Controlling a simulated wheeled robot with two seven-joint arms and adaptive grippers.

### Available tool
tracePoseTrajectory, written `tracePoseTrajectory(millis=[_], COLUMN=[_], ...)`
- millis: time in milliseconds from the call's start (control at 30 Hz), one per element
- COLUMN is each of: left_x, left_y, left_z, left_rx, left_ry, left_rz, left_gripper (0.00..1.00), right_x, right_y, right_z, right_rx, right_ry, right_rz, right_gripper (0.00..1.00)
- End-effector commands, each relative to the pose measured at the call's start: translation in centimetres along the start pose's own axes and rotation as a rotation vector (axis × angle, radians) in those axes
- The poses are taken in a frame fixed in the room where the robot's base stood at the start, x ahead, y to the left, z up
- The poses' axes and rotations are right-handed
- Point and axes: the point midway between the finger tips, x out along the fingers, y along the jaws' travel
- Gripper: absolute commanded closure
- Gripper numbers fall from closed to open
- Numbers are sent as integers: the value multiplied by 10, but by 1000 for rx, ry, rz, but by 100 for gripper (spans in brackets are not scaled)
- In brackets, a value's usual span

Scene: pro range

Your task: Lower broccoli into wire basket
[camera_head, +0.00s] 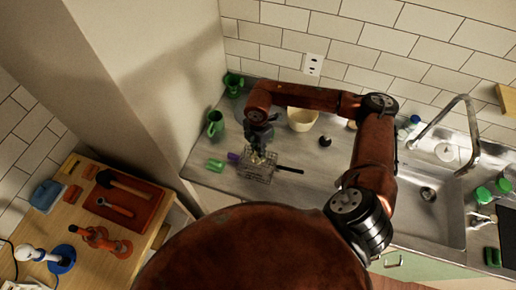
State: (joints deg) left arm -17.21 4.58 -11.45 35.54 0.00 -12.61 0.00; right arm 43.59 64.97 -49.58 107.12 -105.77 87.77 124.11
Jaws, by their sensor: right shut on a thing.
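The wire basket (255,174) stands on the metal counter at the centre of the head view, with its dark handle (289,170) pointing right. My right gripper (258,156) points down directly over the basket, at about its rim. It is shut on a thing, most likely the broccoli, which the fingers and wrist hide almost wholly. I cannot tell whether the held thing touches the basket. My left gripper is not in view.
A purple object (233,157) and a green cylinder (215,165) lie close left of the basket. Green mugs (215,124) stand further left, a cream bowl (301,119) behind. The sink and tap (470,130) are at right. A wooden table (70,222) with tools is at lower left.

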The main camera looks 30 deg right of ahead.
Motion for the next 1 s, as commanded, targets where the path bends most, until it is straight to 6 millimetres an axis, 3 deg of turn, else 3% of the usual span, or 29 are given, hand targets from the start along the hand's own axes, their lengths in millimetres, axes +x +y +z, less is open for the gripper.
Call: tracePoseTrajectory(millis=[733,1000], left_x=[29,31], left_y=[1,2], left_z=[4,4], left_rx=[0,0], left_ry=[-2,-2], left_rz=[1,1], left_gripper=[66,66], right_x=[37,40], right_y=[0,0], right_z=[0,0], right_rx=[0,0], right_ry=[1,1], right_rz=[-1,0], right_gripper=[100,100])
